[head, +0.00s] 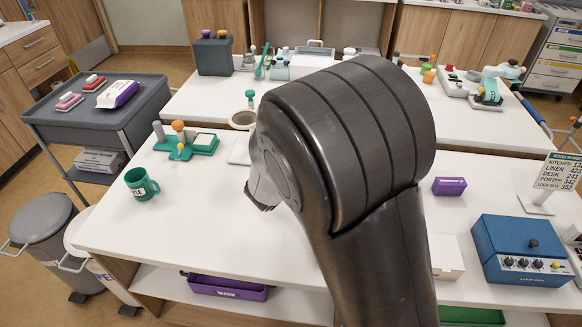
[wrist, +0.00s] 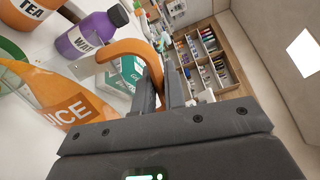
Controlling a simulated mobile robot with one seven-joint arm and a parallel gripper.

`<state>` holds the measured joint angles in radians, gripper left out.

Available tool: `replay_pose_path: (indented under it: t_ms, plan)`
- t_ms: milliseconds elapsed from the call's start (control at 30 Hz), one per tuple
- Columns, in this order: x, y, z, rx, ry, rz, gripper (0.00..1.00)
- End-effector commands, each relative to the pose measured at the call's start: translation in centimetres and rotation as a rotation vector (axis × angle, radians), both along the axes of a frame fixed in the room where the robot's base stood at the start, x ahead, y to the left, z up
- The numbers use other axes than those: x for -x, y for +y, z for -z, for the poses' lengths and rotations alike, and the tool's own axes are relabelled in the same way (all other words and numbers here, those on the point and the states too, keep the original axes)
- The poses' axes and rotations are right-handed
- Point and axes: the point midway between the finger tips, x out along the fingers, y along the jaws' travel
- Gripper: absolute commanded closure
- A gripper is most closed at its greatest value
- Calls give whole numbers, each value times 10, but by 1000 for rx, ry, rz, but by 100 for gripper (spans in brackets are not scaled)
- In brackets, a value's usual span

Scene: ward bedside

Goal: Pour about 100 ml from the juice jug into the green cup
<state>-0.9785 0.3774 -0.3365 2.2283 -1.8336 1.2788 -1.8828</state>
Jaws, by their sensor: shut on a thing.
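The green cup (head: 141,185) stands upright on the left part of the white table in the head view, with a pale label and its handle to the right. The orange juice jug (wrist: 65,100), with a "JUICE" label partly in view, shows at the left of the wrist view. My gripper (wrist: 160,85) is shut on the jug's orange curved handle (wrist: 135,47). The jug looks tilted in the wrist view, but the camera is turned too, so its true tilt is unclear. My arm hides the jug in the head view. The cup's inside is not clearly visible.
A green tray (head: 188,147) with small items stands behind the cup. The table front right of the cup is clear. A blue box (head: 522,250) and purple box (head: 450,186) stand at right. A purple bottle (wrist: 90,35) and orange tea container (wrist: 32,10) show near the jug.

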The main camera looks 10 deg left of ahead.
Motion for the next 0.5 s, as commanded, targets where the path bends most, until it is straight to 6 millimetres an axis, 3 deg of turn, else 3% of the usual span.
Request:
replay_pose_path:
  t_ms: [500]
  plan:
    - [-2, 3, -2, 19, 10, 0, 100]
